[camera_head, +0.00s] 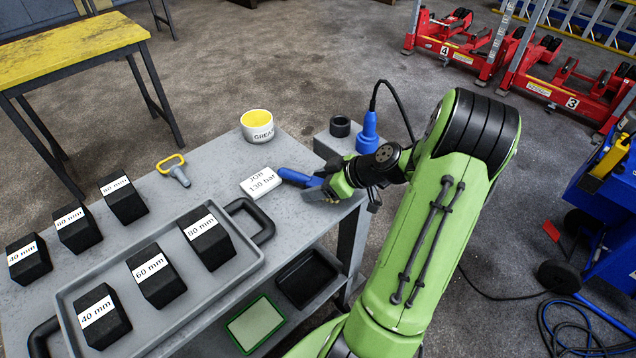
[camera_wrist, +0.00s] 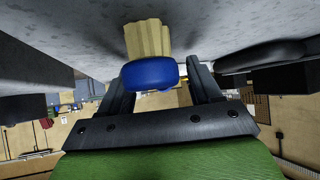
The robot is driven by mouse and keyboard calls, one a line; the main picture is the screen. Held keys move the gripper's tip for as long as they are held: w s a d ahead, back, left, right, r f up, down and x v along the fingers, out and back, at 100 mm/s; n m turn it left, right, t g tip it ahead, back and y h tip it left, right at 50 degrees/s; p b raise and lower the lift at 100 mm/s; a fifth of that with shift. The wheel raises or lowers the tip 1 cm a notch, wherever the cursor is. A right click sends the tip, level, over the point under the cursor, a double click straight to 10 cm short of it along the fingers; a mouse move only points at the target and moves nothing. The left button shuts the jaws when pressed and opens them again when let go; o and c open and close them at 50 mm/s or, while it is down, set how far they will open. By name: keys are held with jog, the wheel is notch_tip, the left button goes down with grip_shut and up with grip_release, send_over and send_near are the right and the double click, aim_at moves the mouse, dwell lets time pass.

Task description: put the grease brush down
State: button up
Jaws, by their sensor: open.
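The grease brush (camera_head: 295,177) shows in the head view as a blue handle at the right end of the grey bench top, beside a white block. In the wrist view its blue part (camera_wrist: 150,74) lies between my fingers, with cream ribbed bristles (camera_wrist: 148,38) beyond it, close to the grey surface. My gripper (camera_head: 318,187) is low over the bench's right end. Its jaws are open, one finger on each side of the brush. My gripper hides part of the brush in the head view. I cannot tell whether a finger still touches it.
A grease pot (camera_head: 257,127) stands behind the brush. The white block (camera_head: 262,182) reads "JOB 130 bar". A tray (camera_head: 235,262) with black blocks and a yellow-handled tool (camera_head: 172,165) are to the left. A blue bottle-shaped item (camera_head: 369,135) and black ring (camera_head: 340,126) stand behind my gripper.

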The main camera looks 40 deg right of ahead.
jog(key=shift+s+d+r+p, duration=0.1)
jog(key=shift+r+p, duration=0.25)
jog(key=p+v, duration=0.3)
jog(key=v, duration=0.8)
jog(key=w+a+r+g+h, duration=0.1)
jog(key=a+r+g, duration=0.2)
jog(key=a, duration=0.6)
jog(key=a+r+g+h, duration=0.1)
jog(key=a+r+g, duration=0.15)
jog(key=a, duration=0.65)
jog(key=s+a+r+m+t+h, duration=0.1)
jog(key=s+a+r+m+h, duration=0.1)
jog(key=s+a+r+m, duration=0.2)
jog(key=s+a, duration=0.3)
jog(key=s, duration=0.3)
jog(key=shift+s+a+r+m+t, duration=0.3)
jog(key=shift+a+r+m+t, duration=0.05)
jog(key=shift+m, duration=0.05)
